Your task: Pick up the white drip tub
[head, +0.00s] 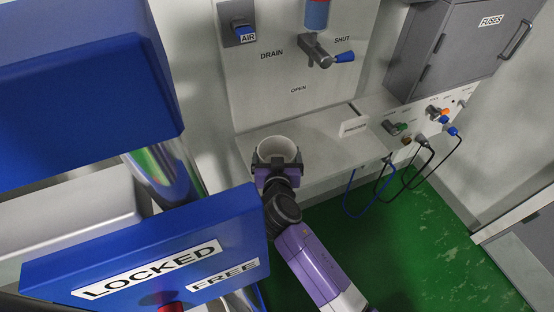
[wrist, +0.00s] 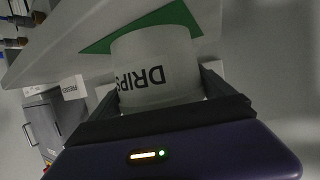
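The white drip tub (head: 278,149) is upright at the left part of the grey shelf under the drain panel. In the wrist view the tub (wrist: 155,65) shows its "DRIPS" lettering and a green patch behind it. My gripper (head: 277,167) is at the tub's near side, with one finger on each side of it. In the wrist view the gripper's fingers (wrist: 160,90) lie close against both sides of the tub. I cannot tell whether they press on it. The tub's underside is hidden, so I cannot tell whether it rests on the shelf.
The drain valve handle (head: 343,57) is above the shelf (head: 325,145). A small white sign (head: 354,126) stands to the tub's right. Blue blocks, one marked "LOCKED" and "FREE" (head: 150,255), fill the left. Cables (head: 360,205) hang at the right over green floor.

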